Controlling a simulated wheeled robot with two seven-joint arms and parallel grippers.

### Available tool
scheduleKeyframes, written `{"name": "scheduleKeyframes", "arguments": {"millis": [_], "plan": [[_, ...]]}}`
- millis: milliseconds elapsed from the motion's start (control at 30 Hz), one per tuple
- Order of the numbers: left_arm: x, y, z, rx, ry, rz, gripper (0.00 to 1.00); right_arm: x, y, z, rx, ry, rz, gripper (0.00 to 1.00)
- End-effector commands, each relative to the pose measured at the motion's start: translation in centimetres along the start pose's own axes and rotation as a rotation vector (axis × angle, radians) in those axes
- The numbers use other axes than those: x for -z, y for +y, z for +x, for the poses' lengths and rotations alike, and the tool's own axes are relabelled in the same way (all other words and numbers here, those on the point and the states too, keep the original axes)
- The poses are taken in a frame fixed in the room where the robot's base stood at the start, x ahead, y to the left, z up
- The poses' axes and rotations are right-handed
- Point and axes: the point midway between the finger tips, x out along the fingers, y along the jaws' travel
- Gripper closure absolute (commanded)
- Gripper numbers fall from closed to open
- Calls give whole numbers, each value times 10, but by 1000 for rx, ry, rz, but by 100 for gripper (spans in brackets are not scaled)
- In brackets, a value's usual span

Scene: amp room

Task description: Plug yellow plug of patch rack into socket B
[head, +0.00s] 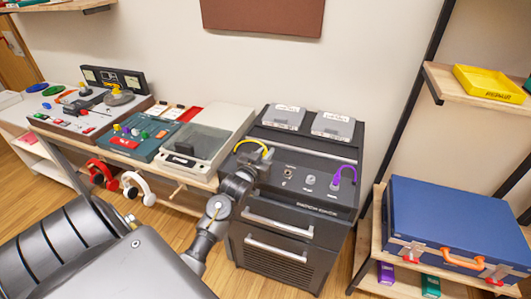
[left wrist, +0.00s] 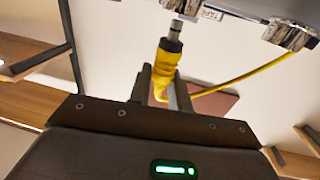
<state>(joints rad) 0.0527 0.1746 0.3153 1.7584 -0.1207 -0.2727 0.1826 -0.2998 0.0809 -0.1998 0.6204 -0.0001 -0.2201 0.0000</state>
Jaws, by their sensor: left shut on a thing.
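The patch rack (head: 280,216) is a dark cabinet with a sloped top panel, standing against the wall. My left gripper (head: 256,162) is at the left part of this panel, shut on the yellow plug, whose yellow cable (head: 254,142) arches above it. In the left wrist view the yellow plug (left wrist: 168,62) stands between the fingers, its metal tip pointing at a chrome socket at the top edge. Whether the tip touches or enters it I cannot tell. Another chrome socket (left wrist: 289,36) is to the right. A purple plug (head: 335,183) sits at the panel's right. Socket letters are unreadable. My right gripper is out of view.
Two grey lidded boxes (head: 333,125) are on the rack's back top. A turntable-like grey case (head: 195,143) and a teal mixer (head: 140,136) stand on the bench to the left. A blue case (head: 455,225) lies on the right shelf.

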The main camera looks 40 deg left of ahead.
Motion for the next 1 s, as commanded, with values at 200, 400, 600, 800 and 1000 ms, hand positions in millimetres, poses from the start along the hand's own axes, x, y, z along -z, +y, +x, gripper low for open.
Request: {"name": "scheduleKeyframes", "arguments": {"millis": [200, 400, 600, 800, 1000], "plan": [[-5, 0, 0, 0, 0, 0, 100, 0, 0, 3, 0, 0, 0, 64], [-9, 0, 0, 0, 0, 0, 100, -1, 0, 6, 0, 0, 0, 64], [-13, 0, 0, 0, 0, 0, 100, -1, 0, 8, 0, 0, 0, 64], [-17, 0, 0, 0, -1, 0, 100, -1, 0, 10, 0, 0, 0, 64], [-20, 0, 0, 0, 0, 0, 78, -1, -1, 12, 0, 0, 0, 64]]}}
